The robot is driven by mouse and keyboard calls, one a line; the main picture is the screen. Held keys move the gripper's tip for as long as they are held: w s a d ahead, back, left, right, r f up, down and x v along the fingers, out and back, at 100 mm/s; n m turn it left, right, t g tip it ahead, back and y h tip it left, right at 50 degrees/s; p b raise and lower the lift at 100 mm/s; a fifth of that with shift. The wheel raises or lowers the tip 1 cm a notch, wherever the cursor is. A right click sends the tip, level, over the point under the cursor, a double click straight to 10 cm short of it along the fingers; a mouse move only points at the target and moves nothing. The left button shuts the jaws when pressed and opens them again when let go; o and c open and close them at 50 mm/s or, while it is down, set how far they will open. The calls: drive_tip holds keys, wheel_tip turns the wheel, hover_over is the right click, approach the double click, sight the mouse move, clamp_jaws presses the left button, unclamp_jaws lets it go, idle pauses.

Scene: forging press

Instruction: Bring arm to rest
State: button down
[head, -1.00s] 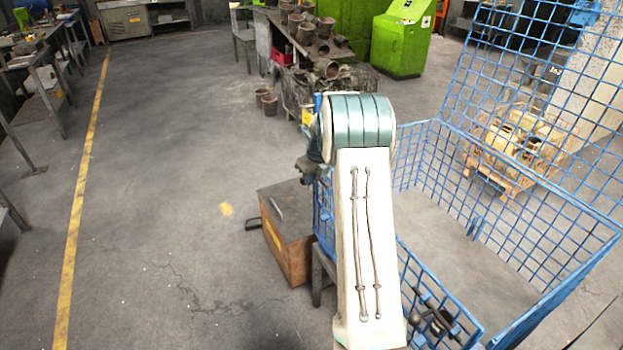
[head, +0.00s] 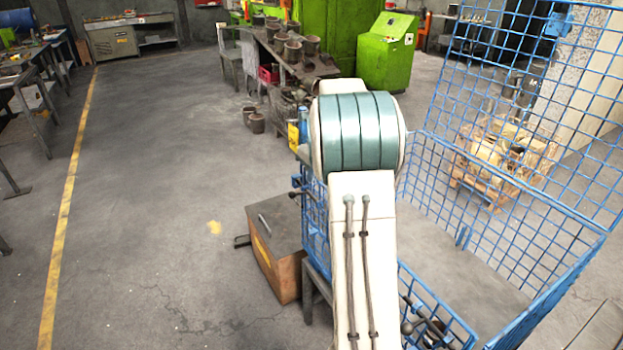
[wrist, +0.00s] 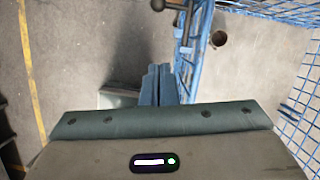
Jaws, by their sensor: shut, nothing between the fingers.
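My arm, white with a teal banded joint, rises in the middle of the head view and hides my gripper there. In the wrist view my gripper (wrist: 157,85) shows as two blue-grey fingers pressed together, shut and empty. They point down over the grey floor, just left of the blue mesh cage's side in that picture. The blue mesh cage (head: 590,245) stands to the right of my arm in the head view, with a tall mesh panel upright at its back.
A wooden box with a dark lid (head: 290,275) stands on the floor left of the cage. A cluttered bench (head: 285,65) and a green cabinet (head: 388,55) are farther back. The floor at left is clear.

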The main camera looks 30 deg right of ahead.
idle(0.4)
drive_tip(key=s+a+r+n, duration=0.3)
drive_tip(key=s+a+n, duration=0.4)
drive_tip(key=n, duration=0.1)
drive_tip(key=s+a+r+n, duration=0.3)
drive_tip(key=s+a+n, duration=0.3)
drive_tip(key=s+n, duration=0.1)
drive_tip(key=s+a+f+n, duration=0.2)
drive_tip(key=s+a+n, duration=0.2)
drive_tip(key=s+n, duration=0.5)
drive_tip(key=s+a+f+n, duration=0.2)
drive_tip(key=s+a+n, duration=0.2)
drive_tip(key=s+n, duration=0.4)
drive_tip(key=shift+s+n+h, duration=0.4)
drive_tip(key=shift+n, duration=0.4)
drive_tip(key=shift+d, duration=0.1)
